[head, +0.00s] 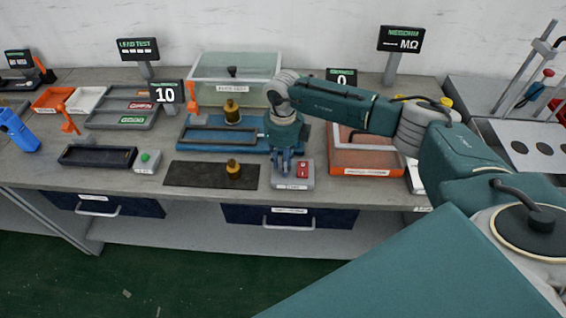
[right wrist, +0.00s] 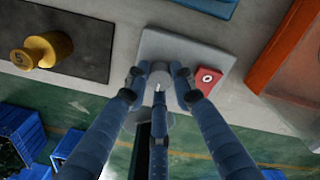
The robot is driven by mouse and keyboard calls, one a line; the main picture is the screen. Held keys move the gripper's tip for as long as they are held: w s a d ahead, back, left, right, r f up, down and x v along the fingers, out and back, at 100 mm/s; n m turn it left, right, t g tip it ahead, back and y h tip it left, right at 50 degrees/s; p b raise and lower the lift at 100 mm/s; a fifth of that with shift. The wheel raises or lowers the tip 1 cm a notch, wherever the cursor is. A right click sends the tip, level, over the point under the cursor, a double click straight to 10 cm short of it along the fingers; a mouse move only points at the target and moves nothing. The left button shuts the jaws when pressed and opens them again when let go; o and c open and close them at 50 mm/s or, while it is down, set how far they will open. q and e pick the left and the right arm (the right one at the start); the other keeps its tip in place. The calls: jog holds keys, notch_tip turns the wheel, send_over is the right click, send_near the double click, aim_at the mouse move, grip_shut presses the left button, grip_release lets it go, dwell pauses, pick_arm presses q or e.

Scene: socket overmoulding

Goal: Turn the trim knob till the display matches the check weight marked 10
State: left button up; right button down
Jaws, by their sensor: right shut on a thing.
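My right gripper (head: 287,166) reaches down to a grey box (head: 294,184) at the table's front. In the right wrist view its fingers (right wrist: 160,88) are shut around the grey round knob (right wrist: 158,76) on that box. The fingers partly cover the knob. A black display (head: 167,94) left of the blue platform reads 10. A brass weight (head: 232,112) stands on the blue platform (head: 200,147); its marking is too small to read. Another brass weight (head: 234,171) stands on the dark mat and shows a 5 in the right wrist view (right wrist: 42,50). My left gripper is out of view.
A red rocker switch (right wrist: 206,79) sits on the grey box right beside the fingers. The dark mat (head: 190,175) lies left of the box and an orange tray (head: 367,171) right of it. Another display (head: 342,77), partly behind my arm, reads 0.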

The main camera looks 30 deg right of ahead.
jog(key=shift+w+r, duration=0.1)
jog(key=c, duration=1.7)
grip_release()
jog(key=shift+c, duration=0.2)
notch_tip(320, 180, up, 12)
